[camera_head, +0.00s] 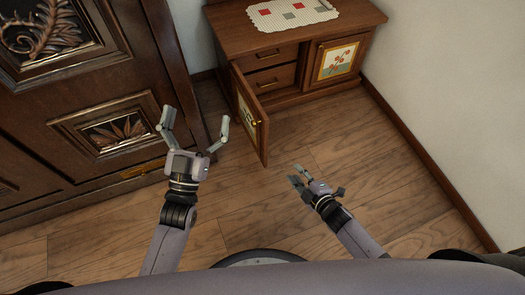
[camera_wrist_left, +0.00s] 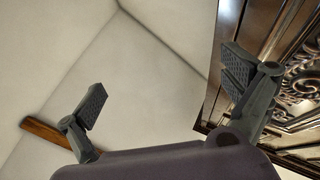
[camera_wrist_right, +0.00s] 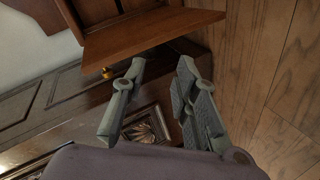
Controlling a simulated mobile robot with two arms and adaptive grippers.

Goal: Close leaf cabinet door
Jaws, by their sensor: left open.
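A low brown wooden cabinet (camera_head: 225,22) stands at the back. Its left door (camera_head: 262,140) is swung open towards me, with a brass knob (camera_head: 256,123) and a picture panel seen at a slant. Its right door (camera_head: 337,60), with a plant picture, is shut. My left gripper (camera_head: 195,118) is open and empty, left of the open door and apart from it. My right gripper (camera_head: 296,174) is partly open and empty, in front and to the right of the door's free edge. The right wrist view shows the open door (camera_wrist_right: 140,38) beyond the fingers.
A tall dark armoire with carved leaf panels (camera_head: 115,130) stands at the left, close to my left gripper. A white wall (camera_head: 440,90) bounds the right. A patterned cloth (camera_head: 290,13) lies on the cabinet top. Open wooden floor (camera_head: 390,160) lies at the right.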

